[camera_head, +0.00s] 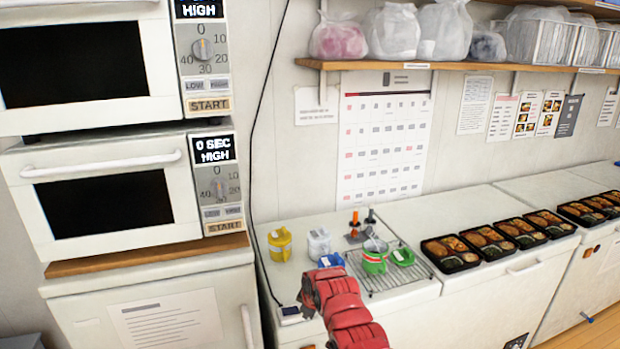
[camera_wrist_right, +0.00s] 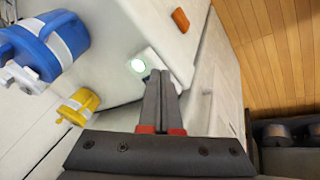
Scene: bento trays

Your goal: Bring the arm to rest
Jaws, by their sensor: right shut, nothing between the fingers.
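My right arm (camera_head: 340,305), red and segmented, reaches in from the bottom of the head view, in front of the white freezer worktop. My right gripper (camera_wrist_right: 159,80) shows in the right wrist view with its two dark fingers pressed together and nothing between them. It points along the freezer's edge, apart from any container. In the head view its fingers cannot be made out clearly. My left gripper is not in view.
Close by stand a yellow cup (camera_head: 280,244), a white cup (camera_head: 318,243), a blue container (camera_head: 331,261) and green containers (camera_head: 374,262) by a wire rack (camera_head: 425,268). Several bento trays (camera_head: 450,253) line the right. Two microwaves (camera_head: 125,190) stand left. Wooden floor (camera_wrist_right: 285,50) lies beyond the edge.

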